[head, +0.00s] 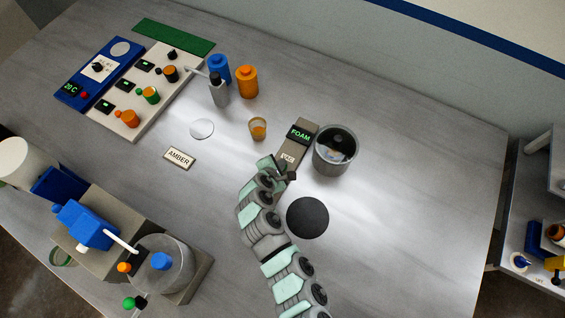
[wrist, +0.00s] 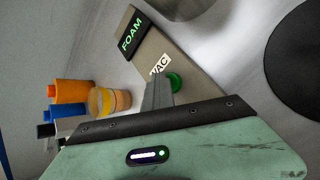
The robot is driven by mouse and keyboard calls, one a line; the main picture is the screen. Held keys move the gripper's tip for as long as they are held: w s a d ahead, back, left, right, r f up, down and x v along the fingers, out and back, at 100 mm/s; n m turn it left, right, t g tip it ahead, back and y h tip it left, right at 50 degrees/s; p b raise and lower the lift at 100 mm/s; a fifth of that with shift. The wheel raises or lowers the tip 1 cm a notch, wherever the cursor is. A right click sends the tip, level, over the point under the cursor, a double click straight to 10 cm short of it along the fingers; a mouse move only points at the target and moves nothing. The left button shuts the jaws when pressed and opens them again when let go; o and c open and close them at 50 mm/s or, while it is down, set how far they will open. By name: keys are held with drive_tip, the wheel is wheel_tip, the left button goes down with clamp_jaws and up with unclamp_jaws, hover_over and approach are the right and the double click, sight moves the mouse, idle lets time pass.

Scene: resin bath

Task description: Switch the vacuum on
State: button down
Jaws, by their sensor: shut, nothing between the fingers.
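The vacuum unit (head: 308,126) is a narrow grey-brown box beside a round pot (head: 335,168). Its black display (head: 299,135) reads FOAM in green, also in the wrist view (wrist: 130,36). A white VAC label (wrist: 160,65) sits near its end, with a green knob or button (wrist: 175,82) beside the label. My gripper (head: 289,175) is at the near end of the unit and covers part of it in the head view. In the wrist view its shut, empty fingers (wrist: 157,92) are right by the green control, partly hiding it. I cannot tell whether they touch it.
A small amber cup (head: 258,129) stands left of the unit, with blue (head: 218,68) and orange (head: 247,82) bottles behind. A dark round disc (head: 307,218) lies to the right of my arm. An AMBER card (head: 180,158) lies left. The table's right side is clear.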

drive_tip(key=shift+s, duration=0.15)
wheel_tip(320, 180, up, 6)
drive_tip(key=p, duration=0.4)
drive_tip(key=shift+r+p, duration=0.2)
drive_tip(key=shift+p, duration=0.1)
